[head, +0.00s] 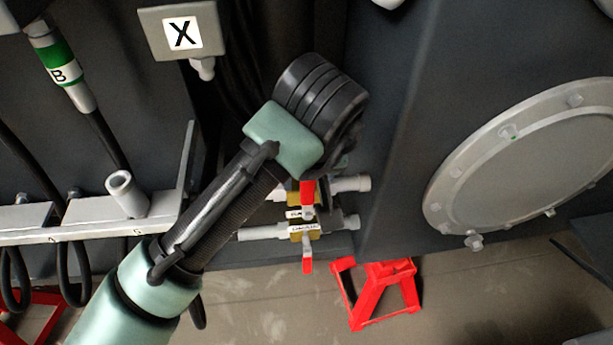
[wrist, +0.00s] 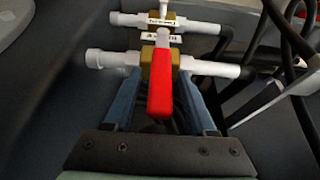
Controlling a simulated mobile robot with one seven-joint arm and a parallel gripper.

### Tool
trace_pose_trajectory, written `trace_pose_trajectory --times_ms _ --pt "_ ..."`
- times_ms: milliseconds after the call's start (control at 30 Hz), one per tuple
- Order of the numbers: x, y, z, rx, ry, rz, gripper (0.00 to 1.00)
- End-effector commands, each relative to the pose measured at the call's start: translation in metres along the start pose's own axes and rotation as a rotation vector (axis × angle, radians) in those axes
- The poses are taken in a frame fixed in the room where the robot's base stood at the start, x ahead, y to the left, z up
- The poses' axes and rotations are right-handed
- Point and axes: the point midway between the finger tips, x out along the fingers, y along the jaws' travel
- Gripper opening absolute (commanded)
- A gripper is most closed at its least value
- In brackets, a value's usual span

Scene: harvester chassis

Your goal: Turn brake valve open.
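Two brass valves sit on parallel white pipes. In the head view the upper valve has a red handle (head: 307,192) beside my arm, and the lower valve has a red handle (head: 307,266) hanging down. Their white labels are too small to read surely, so I cannot tell which is the brake valve. In the wrist view the nearer valve (wrist: 160,66) has its red handle (wrist: 160,90) pointing toward me. My gripper (wrist: 160,100) is open, with a blue finger on each side of that handle and visible gaps. In the head view my arm mostly hides the gripper.
A grey box marked X (head: 150,30) and a metal bracket (head: 90,220) stand left. A round flanged cover (head: 530,165) is on the right wall. A red stand (head: 375,290) is on the floor below. Dark hoses (wrist: 290,50) run right of the valves in the wrist view.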

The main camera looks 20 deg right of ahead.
Motion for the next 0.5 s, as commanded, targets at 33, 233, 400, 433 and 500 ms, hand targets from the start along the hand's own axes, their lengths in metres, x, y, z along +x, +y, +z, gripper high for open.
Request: trace_pose_trajectory --times_ms 33,233,400,433,500 --pt "-0.0002 0.0001 0.0000 0.000 0.000 0.000 0.46" --pt "-0.0003 0.0001 0.0001 0.000 0.000 0.000 0.10" --pt "-0.0003 0.0002 0.0001 0.000 0.000 0.000 0.00" --pt "-0.0003 0.0002 0.0001 0.000 0.000 0.000 0.00" --pt "-0.0004 0.0002 0.0001 0.000 0.000 0.000 0.00"
